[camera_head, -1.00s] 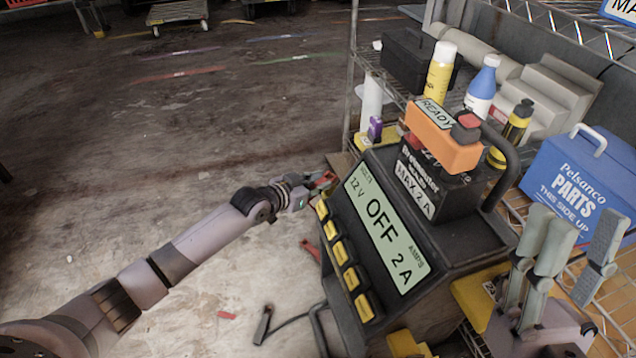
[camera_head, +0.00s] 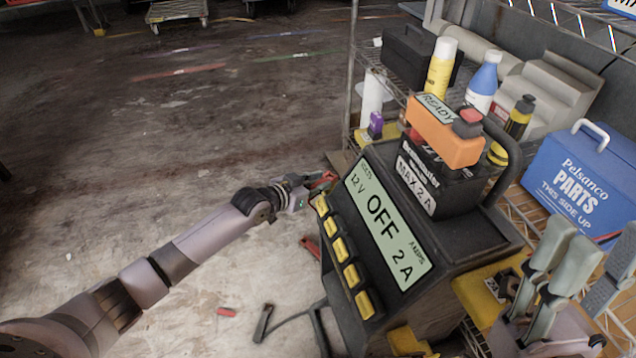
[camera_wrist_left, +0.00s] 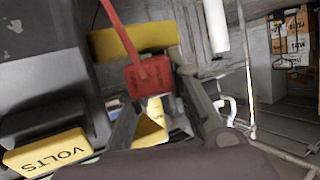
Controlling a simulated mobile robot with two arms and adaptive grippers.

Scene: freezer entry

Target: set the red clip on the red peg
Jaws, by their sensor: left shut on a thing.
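My left gripper (camera_head: 308,187) is shut on the red clip (camera_head: 325,180), beside the upper left edge of the charger (camera_head: 440,250). In the left wrist view, the red clip (camera_wrist_left: 148,77) sits at the fingertips of the left gripper (camera_wrist_left: 155,100), with a red cable running up from it. A yellow block (camera_wrist_left: 130,40) is close behind the clip; I cannot tell whether they touch. I cannot make out the red peg for certain. My right gripper (camera_head: 585,270) is empty and open at the lower right, partly cut off by the frame.
The charger carries yellow buttons and an orange-topped battery pack (camera_head: 445,130). Bottles (camera_head: 482,85) and a blue parts box (camera_head: 580,180) stand on the wire shelf. Another red piece (camera_head: 310,247) hangs by the charger's left side. A black clip (camera_head: 263,322) lies on the floor.

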